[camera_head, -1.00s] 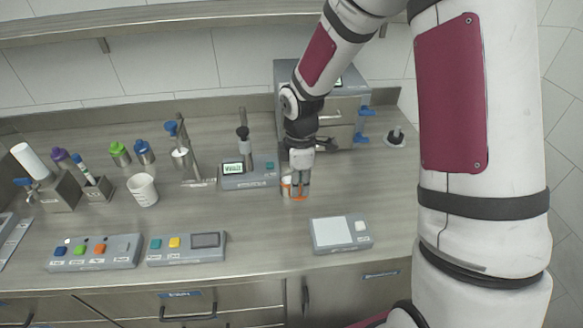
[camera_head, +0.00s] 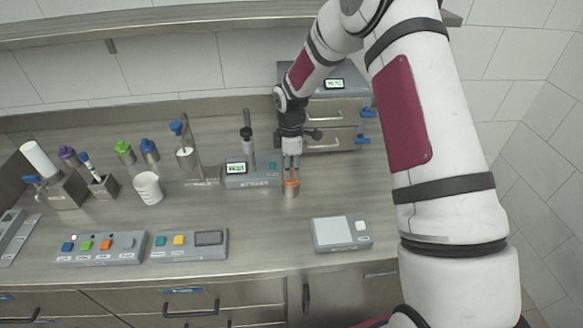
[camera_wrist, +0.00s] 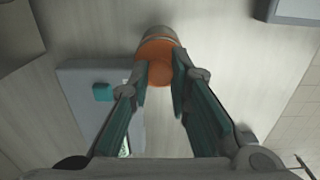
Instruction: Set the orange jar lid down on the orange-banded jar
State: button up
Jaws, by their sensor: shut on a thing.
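The orange jar lid (camera_wrist: 160,73) is between my fingertips in the wrist view. My gripper (camera_head: 291,174) points down, its fingers shut on the lid's sides. The orange-banded jar (camera_head: 291,192) stands upright on the counter directly below my gripper. The grey jar body (camera_wrist: 157,33) shows beyond the lid in the wrist view. The lid (camera_head: 291,181) is at the jar's top in the head view; I cannot tell whether it touches the rim or is slightly above it.
A grey device with a display (camera_head: 250,180) stands close left of the jar. A flat scale-like box (camera_head: 342,234) lies at front right. A white cup (camera_head: 147,188), a green-lidded jar (camera_head: 124,150) and a blue-lidded jar (camera_head: 149,150) stand left. Counter right of the jar is clear.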

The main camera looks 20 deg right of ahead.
jog(key=shift+f, duration=0.2)
jog(key=o, duration=0.8)
jog(key=shift+r, duration=0.1)
